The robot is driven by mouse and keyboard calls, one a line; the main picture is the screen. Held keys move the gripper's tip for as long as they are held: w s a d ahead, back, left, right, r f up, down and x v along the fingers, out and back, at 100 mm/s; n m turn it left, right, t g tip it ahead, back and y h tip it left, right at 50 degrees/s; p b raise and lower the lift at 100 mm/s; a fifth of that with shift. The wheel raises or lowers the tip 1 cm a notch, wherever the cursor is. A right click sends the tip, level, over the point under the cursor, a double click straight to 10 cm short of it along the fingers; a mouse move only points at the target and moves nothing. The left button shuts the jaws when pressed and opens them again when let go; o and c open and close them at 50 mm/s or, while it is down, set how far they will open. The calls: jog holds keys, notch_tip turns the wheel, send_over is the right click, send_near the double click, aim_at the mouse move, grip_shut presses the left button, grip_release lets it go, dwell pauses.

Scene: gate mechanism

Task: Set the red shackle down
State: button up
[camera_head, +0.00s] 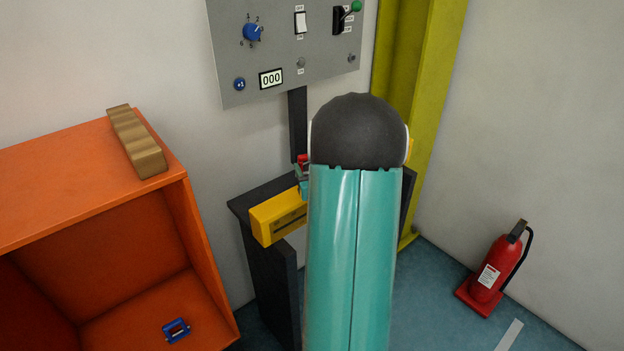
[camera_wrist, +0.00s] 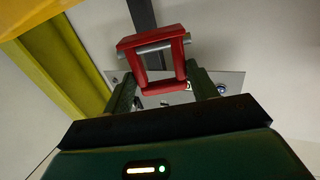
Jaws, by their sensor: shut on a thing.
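The red shackle (camera_wrist: 150,37) is a small red rectangular frame with a grey pin across it. In the wrist view it sits between the green fingers of my gripper (camera_wrist: 163,77), which is shut on it. In the head view only a small red part of the shackle (camera_head: 303,159) shows, just left of my arm. It appears above the dark stand (camera_head: 262,192) and the yellow block (camera_head: 277,217). My arm hides most of the gripper there. I cannot tell whether the shackle touches anything below it.
An orange cabinet (camera_head: 187,215) stands at left, with a wooden block (camera_head: 136,142) on top and a blue shackle (camera_head: 176,330) inside. A grey control panel (camera_head: 275,40) hangs on the wall. A yellow-green column (camera_head: 425,90) and a fire extinguisher (camera_head: 492,270) are at right.

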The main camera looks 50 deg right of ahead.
jog(key=shift+w+d+f, duration=0.4)
jog(key=shift+d+f, duration=0.25)
jog(key=shift+f, duration=1.75)
jog(key=shift+d+f, duration=0.1)
jog(key=shift+f, duration=0.05)
jog(key=o, duration=1.2)
jog(key=shift+w, duration=0.1)
jog(key=v, duration=1.2)
